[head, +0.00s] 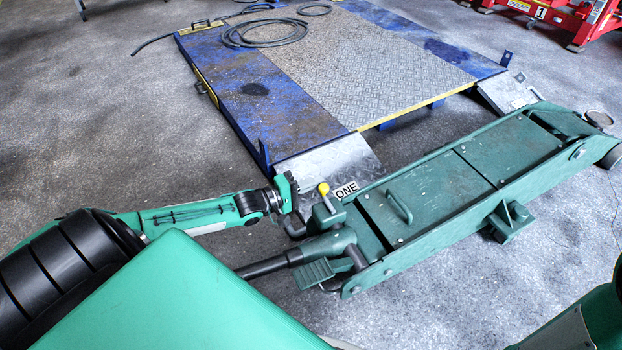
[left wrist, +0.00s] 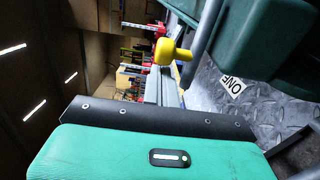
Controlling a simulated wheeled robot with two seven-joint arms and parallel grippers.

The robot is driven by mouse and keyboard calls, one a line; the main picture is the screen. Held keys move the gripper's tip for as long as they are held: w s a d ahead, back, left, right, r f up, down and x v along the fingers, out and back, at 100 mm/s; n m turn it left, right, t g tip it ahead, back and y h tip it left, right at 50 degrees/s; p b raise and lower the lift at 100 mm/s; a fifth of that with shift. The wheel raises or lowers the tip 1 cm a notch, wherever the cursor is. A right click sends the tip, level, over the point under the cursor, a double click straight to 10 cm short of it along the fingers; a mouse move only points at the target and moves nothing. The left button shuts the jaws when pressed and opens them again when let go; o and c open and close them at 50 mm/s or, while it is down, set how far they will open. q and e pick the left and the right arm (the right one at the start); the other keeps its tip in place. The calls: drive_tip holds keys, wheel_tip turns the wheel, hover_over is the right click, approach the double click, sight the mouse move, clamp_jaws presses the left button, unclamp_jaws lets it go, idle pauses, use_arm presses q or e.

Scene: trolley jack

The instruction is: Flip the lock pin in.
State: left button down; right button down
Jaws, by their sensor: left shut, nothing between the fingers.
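The lock pin, a yellow knob (head: 323,188) on a thin stem, stands up at the handle end of the green trolley jack (head: 440,192). The knob also shows large in the left wrist view (left wrist: 172,52), with its grey stem running up to the right of it. My left gripper (head: 296,212) is shut and empty, just left of the knob and close beside the jack's handle socket. I cannot tell whether it touches the jack. My right gripper is out of view; only part of my right arm shows at the lower right.
The jack's dark handle bar (head: 262,267) runs left from the socket, below my left gripper. A blue and yellow lift platform (head: 375,50) with a coiled hose (head: 262,33) lies behind. Red equipment (head: 560,15) stands at the far right. Floor to the left is clear.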

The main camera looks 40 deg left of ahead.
sight(321, 191)
use_arm(q)
drive_tip(key=shift+s, duration=0.15)
drive_tip(key=d+p, duration=0.1)
drive_tip(key=s+d+p, duration=0.1)
drive_tip(key=d+p, duration=0.1)
drive_tip(key=shift+s+d+r+p, duration=0.1)
drive_tip(key=shift+s+r+p, duration=0.1)
drive_tip(key=shift+s+p, duration=0.15)
drive_tip(key=shift+s+d, duration=0.1)
drive_tip(key=shift+d, duration=0.1)
drive_tip(key=shift+d+f, duration=0.1)
drive_tip(key=shift+f, duration=0.1)
